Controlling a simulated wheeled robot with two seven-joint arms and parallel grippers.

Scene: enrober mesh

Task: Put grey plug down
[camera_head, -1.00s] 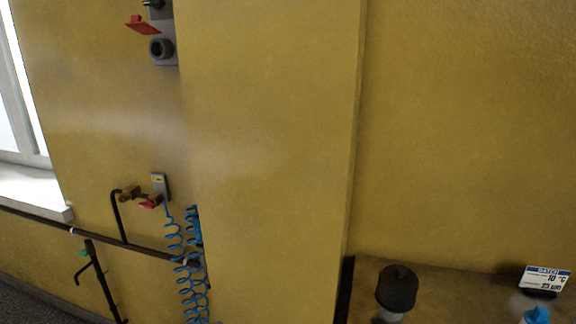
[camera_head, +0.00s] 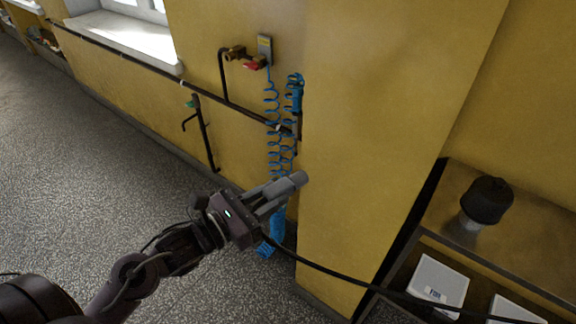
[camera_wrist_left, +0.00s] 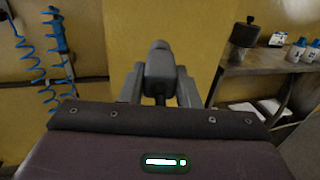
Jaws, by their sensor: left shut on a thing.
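My left gripper (camera_head: 274,192) is shut on the grey plug (camera_head: 298,179) and holds it in the air in front of the yellow wall pillar. In the left wrist view the grey plug (camera_wrist_left: 159,68) stands up between the two fingers (camera_wrist_left: 158,88), its rounded end pointing away from the wrist. A black cable runs from near the gripper toward the lower right in the head view. The plug touches nothing else that I can make out. My right gripper is not in view.
A bench (camera_head: 443,216) at the right bears a black-topped container (camera_head: 486,202); white boxes (camera_head: 439,281) sit below its top. Blue coiled hoses (camera_head: 272,135) hang beside the pillar (camera_head: 375,130). Pipes run along the left wall. The speckled floor (camera_head: 90,190) at left is clear.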

